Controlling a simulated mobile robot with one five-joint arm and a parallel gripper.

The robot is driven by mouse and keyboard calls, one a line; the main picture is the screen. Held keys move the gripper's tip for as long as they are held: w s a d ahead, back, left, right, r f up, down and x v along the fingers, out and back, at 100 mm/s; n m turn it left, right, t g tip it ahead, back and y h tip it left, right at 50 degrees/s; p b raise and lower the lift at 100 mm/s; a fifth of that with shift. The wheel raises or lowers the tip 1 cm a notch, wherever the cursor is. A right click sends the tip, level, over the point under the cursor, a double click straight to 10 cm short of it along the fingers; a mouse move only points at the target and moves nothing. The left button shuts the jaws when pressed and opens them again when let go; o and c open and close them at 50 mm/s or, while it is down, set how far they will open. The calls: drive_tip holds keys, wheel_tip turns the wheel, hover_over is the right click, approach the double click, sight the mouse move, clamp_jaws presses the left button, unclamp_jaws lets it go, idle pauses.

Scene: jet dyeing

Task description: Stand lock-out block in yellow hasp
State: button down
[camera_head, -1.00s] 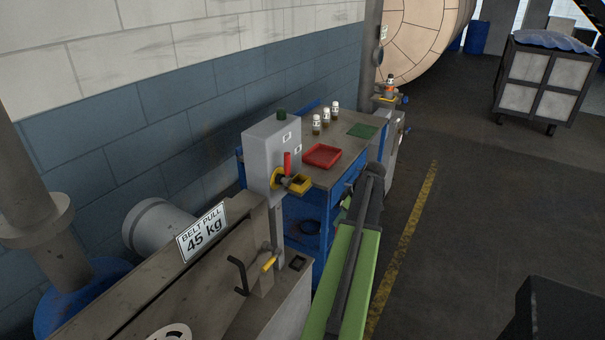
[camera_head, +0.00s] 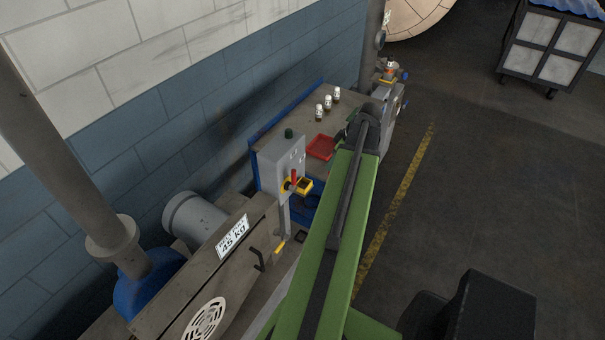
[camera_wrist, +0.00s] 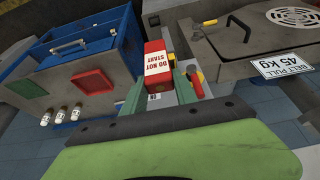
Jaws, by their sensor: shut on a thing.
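The lock-out block (camera_wrist: 157,66) is red with a white DO NOT START label. It shows in the middle of the wrist view, held in my gripper (camera_wrist: 158,88), which is shut on it. In the head view my green arm hides the block and the jaws. The yellow hasp (camera_head: 305,185) sticks out from the front of the grey switch box (camera_head: 280,162), beside a red lever (camera_head: 294,176). In the wrist view the red lever (camera_wrist: 196,84) shows just right of the block, with yellow parts behind it. I cannot tell the gap between block and hasp.
A bench with a red tray (camera_head: 321,147) and several small bottles (camera_head: 328,102) stands behind the switch box. The belt guard with its BELT PULL sign (camera_head: 232,237) is in front left. Open floor lies right, past the yellow line (camera_head: 400,200).

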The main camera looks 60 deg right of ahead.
drive_tip(key=shift+r, duration=0.8)
drive_tip(key=w+f+b, duration=0.3)
drive_tip(key=w+f, duration=0.1)
drive_tip(key=w+f+b, duration=0.3)
drive_tip(key=b, duration=0.1)
drive_tip(key=w+a+f+b, duration=0.1)
drive_tip(key=w+f+b, duration=0.3)
drive_tip(key=shift+w+f, duration=0.35)
drive_tip(key=c, duration=1)
unclamp_jaws()
drive_tip(key=shift+r, duration=0.1)
drive_tip(key=shift+o, duration=0.2)
